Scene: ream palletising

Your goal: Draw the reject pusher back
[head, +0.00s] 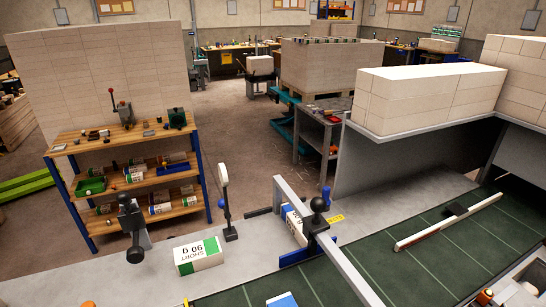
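A blue plate (297,256) stands at the edge of the green conveyor (420,245), under a grey angled frame (345,266). A black ball knob (318,205) on a dark post rises beside the frame. The blue plate and knob look like the reject pusher, but I cannot tell for sure. A white and blue ream (294,224) stands behind the frame, partly hidden by it. A white ream with green bands (198,256) lies on the grey deck (130,278) to the left. Neither of my grippers is in view.
A long white bar (448,222) lies slantwise over the conveyor. Large ream stacks (430,95) fill the right. A wooden shelf (130,183) stands left.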

